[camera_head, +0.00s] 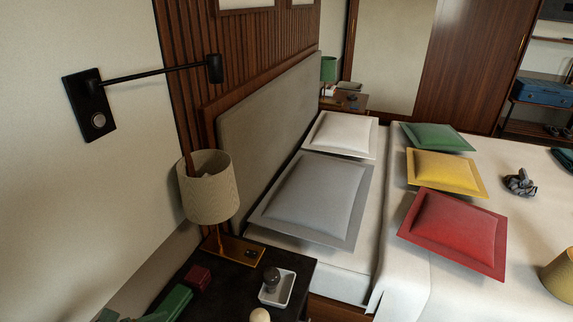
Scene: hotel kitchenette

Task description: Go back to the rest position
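Neither of my grippers shows clearly in the head view, and I see no arm reaching in from either side. The task names no object of its own. The view looks across a bedside table (225,285) toward a bed (400,270) with pillows and cushions.
The table holds a lamp (208,190), a white tray (288,288), a dark red box (198,277) and green items (170,303). A black wall lamp (150,73) juts out above. A small dark grey object (520,183) lies on the bed; a tan cylinder (560,275) is at right.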

